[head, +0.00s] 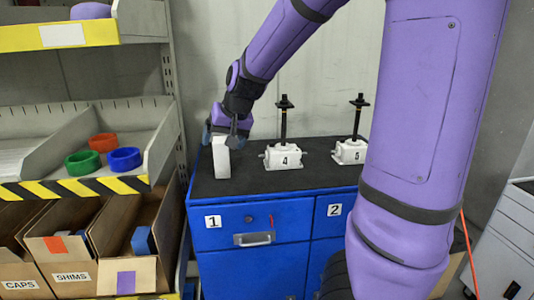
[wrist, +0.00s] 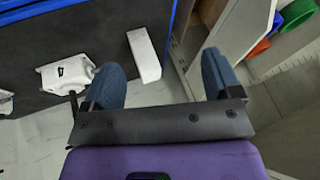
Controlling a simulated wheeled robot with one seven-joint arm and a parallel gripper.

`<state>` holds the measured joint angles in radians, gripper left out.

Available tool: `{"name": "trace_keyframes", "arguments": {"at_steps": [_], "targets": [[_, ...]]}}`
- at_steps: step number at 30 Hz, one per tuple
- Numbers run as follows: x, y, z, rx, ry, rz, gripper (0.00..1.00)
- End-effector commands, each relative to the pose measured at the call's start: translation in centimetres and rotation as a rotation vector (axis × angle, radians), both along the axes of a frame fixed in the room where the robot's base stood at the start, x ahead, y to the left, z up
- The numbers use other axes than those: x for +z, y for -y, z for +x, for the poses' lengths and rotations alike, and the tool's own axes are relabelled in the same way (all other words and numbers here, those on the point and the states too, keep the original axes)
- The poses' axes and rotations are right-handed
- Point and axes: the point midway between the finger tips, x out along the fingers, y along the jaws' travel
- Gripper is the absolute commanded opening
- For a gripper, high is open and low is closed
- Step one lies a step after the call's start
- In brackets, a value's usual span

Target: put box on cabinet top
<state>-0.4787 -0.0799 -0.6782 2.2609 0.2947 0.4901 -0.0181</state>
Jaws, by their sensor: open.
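A white box (head: 221,158) stands upright on the black top of the blue cabinet (head: 285,180), near its left end. It also shows in the wrist view (wrist: 145,55), beyond my fingertips and nearer the left finger. My gripper (head: 225,138) is over the left part of the cabinet, just behind and above the box. In the wrist view its two blue-grey fingers (wrist: 161,75) are spread wide with nothing held between them. No finger visibly closes on the box.
Screw jacks marked 4 (head: 283,155) and 5 (head: 350,151) stand to the right of the box. At left, a shelf (head: 75,188) holds coloured rings and cardboard bins. The cabinet top in front of the jacks is clear.

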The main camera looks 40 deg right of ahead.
Motion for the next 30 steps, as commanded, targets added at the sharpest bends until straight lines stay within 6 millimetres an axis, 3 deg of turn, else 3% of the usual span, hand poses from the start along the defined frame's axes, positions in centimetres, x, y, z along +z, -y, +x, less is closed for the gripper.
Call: {"name": "trace_keyframes", "arguments": {"at_steps": [9, 18, 24, 30], "targets": [[4.9, -3.8, -10.8, 0.205, 0.01, 0.004, 0.84], [6.6, -6.3, -20.8, 0.327, 0.005, -0.168, 0.84], [6.4, -7.0, -24.1, 0.348, -0.011, -0.261, 0.84], [6.2, -7.1, -24.8, 0.351, -0.017, -0.282, 0.84]]}}
